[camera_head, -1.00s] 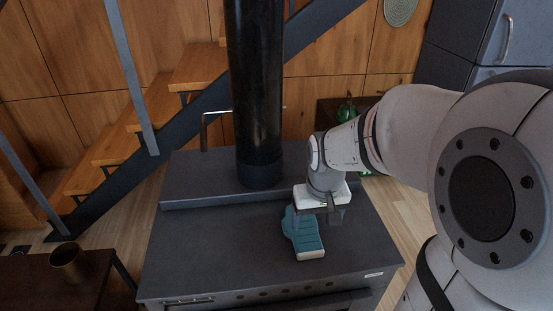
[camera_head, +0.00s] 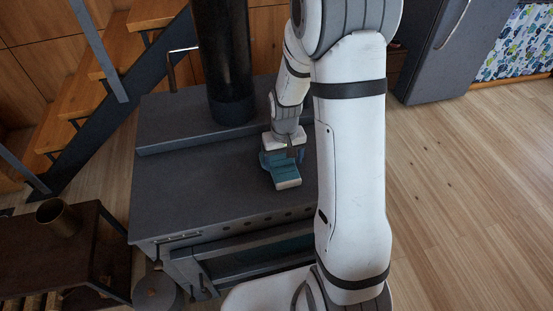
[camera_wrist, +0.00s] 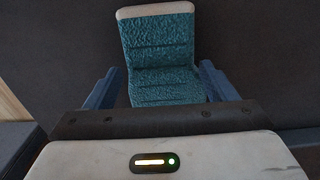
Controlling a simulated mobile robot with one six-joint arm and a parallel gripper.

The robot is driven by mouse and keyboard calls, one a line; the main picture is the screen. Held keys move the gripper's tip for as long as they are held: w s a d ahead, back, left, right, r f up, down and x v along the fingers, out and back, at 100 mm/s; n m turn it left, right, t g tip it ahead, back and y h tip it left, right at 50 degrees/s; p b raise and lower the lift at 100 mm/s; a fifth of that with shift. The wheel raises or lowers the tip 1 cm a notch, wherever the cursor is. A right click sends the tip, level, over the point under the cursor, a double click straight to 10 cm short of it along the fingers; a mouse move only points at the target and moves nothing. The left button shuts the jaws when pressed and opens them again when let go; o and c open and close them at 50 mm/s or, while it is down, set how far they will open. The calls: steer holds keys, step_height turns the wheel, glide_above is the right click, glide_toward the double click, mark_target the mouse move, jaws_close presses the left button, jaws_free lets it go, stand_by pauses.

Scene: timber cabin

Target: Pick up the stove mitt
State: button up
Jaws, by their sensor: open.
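The stove mitt (camera_head: 286,178) is teal and quilted with a pale cuff. It lies on the dark top of the stove (camera_head: 180,185), cuff toward the stove's front edge. My gripper (camera_head: 285,158) is directly above it, pointing down, and hides part of it. In the wrist view the mitt (camera_wrist: 160,55) runs up from between the jaws, its pale cuff at the top. My gripper (camera_wrist: 158,88) is open, with one finger on each side of the mitt and a gap on both sides. I cannot tell how far the fingertips are above the stove top.
A black stovepipe (camera_head: 225,65) rises from the stove behind the mitt. A low table at the left holds a brass pot (camera_head: 62,218). Stairs (camera_head: 75,90) stand at the back left and a grey fridge (camera_head: 440,50) at the back right. Wooden floor is clear on the right.

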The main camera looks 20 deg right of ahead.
steer(key=shift+f, duration=1.05)
steer(key=c, duration=1.1)
steer(key=shift+r, duration=0.1)
